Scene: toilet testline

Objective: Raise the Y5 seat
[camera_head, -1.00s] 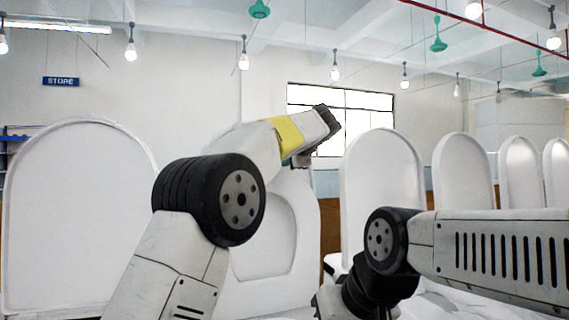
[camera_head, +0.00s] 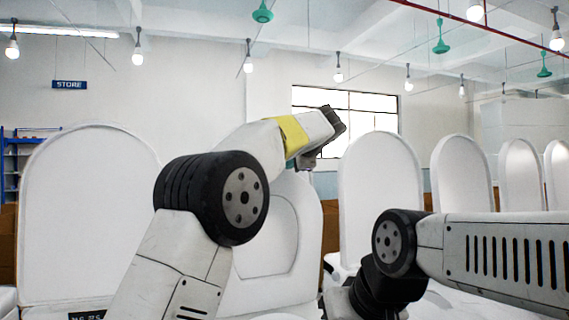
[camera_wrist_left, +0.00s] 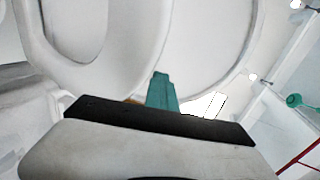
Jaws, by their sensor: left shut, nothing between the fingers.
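A white toilet with an upright lid (camera_head: 307,230) stands behind my left arm in the head view. An upright ring-shaped seat shows against it, partly covered by the arm. I cannot read a Y5 label on it. My left gripper (camera_head: 303,160) is raised in front of its upper part, mostly hidden by the wrist. In the left wrist view, the teal fingers of the left gripper (camera_wrist_left: 161,82) are shut and empty. A white ring seat (camera_wrist_left: 135,70) and a broad white lid (camera_wrist_left: 205,45) lie beyond them; contact cannot be told. My right gripper is not in view.
Another upright white lid (camera_head: 85,220) stands at the left, with a dark label (camera_head: 87,316) cut off at the bottom edge. More upright lids (camera_head: 382,195) line up to the right. My right arm crosses the lower right.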

